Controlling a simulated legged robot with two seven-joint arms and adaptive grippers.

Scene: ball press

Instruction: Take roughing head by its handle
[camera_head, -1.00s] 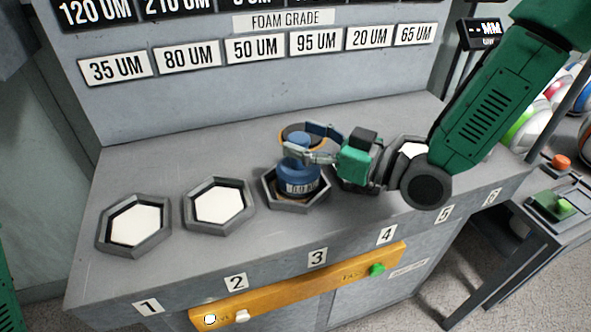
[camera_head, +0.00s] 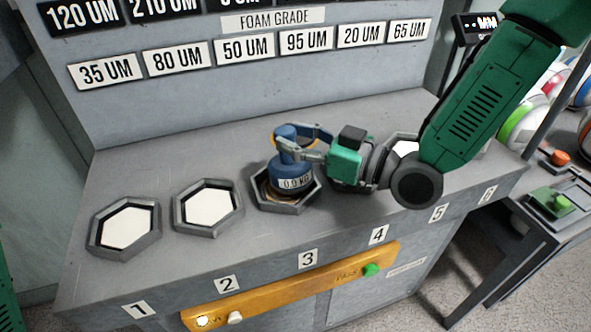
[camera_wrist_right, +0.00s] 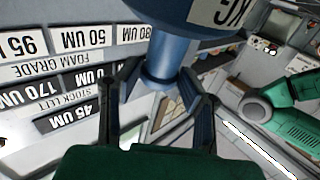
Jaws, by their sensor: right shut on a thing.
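The roughing head (camera_head: 293,171) is a blue round body with a narrower upright handle and a label reading about 0.0 KG. It is upright at the third hexagonal tray (camera_head: 284,206); whether it touches the tray floor is hard to tell. My right gripper (camera_head: 285,144) reaches in from the right and is shut around the handle. In the right wrist view the blue handle (camera_wrist_right: 160,60) stands between the dark fingers, and the wider labelled body fills the top. My left gripper is not in view.
White-filled hexagonal trays stand at place 1 (camera_head: 126,229) and place 2 (camera_head: 208,207). My right arm covers much of places 4 and 5. An orange strip (camera_head: 290,285) with buttons runs along the front. A foam grade board stands behind. The bench behind the trays is clear.

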